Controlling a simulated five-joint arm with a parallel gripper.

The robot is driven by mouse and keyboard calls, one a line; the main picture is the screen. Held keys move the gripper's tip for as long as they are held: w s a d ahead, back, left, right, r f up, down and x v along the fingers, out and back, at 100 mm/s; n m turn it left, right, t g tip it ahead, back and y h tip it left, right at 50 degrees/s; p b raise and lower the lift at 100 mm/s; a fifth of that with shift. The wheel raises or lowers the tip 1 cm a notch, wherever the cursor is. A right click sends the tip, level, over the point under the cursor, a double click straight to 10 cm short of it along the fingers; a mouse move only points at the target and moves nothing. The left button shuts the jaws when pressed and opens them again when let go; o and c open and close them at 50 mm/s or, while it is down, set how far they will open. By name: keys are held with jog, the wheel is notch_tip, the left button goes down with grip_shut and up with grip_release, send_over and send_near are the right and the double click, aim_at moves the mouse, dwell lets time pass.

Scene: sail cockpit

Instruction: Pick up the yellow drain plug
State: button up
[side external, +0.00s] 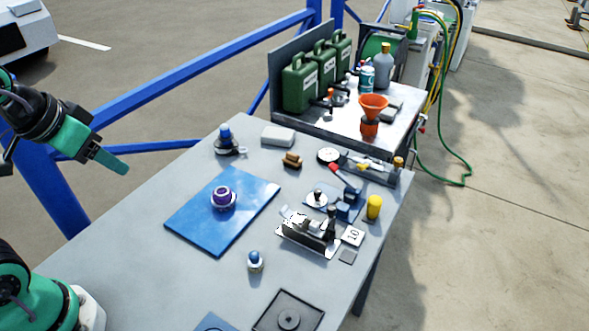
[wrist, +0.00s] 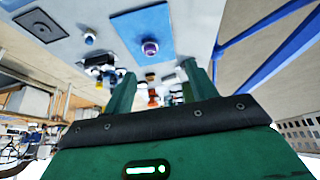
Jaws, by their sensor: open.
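The yellow drain plug (side external: 374,207) stands upright near the right edge of the grey table (side external: 130,215) in the side view. It is beside a small blue fixture (side external: 348,205) and behind the white block marked 10. I cannot make it out surely in the wrist view. My gripper (side external: 116,165) is at the far left, raised and well away from the plug. In the wrist view my gripper (wrist: 160,82) shows two green fingers spread apart, with nothing held between them.
A blue mat (side external: 190,228) bears a purple-capped piece (side external: 222,197). A metal clamp device (side external: 308,232) and the block marked 10 (side external: 353,236) stand near the plug. A blue-topped bottle (side external: 226,140) is at the back. Blue rails (side external: 190,80) run behind the table.

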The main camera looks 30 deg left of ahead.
jog(key=w+d+r, duration=0.2)
jog(key=w+d, duration=0.1)
jog(key=w, duration=0.3)
jog(key=w+d+r, duration=0.2)
jog(key=w+r, duration=0.1)
jog(key=w, duration=0.3)
jog(key=n+g+h, duration=0.1)
jog(key=n+g, duration=0.1)
jog(key=g, duration=0.1)
send_over(374, 199)
jog(key=s, duration=0.1)
jog(key=s+a+f+x, duration=0.1)
jog(key=s+x, duration=0.1)
jog(key=x, duration=0.8)
jog(key=s+a+x, duration=0.1)
jog(key=s+x, duration=0.1)
jog(key=x, duration=0.7)
jog(key=shift+s+f, duration=0.15)
jog(key=shift+f, duration=0.2)
jog(key=shift+x, duration=1.25)
jog(key=shift+a, duration=0.1)
jog(key=shift+s+x, duration=0.1)
jog(key=shift+x, duration=1.2)
jog(key=shift+s+x, duration=0.15)
jog(key=shift+x, duration=1.15)
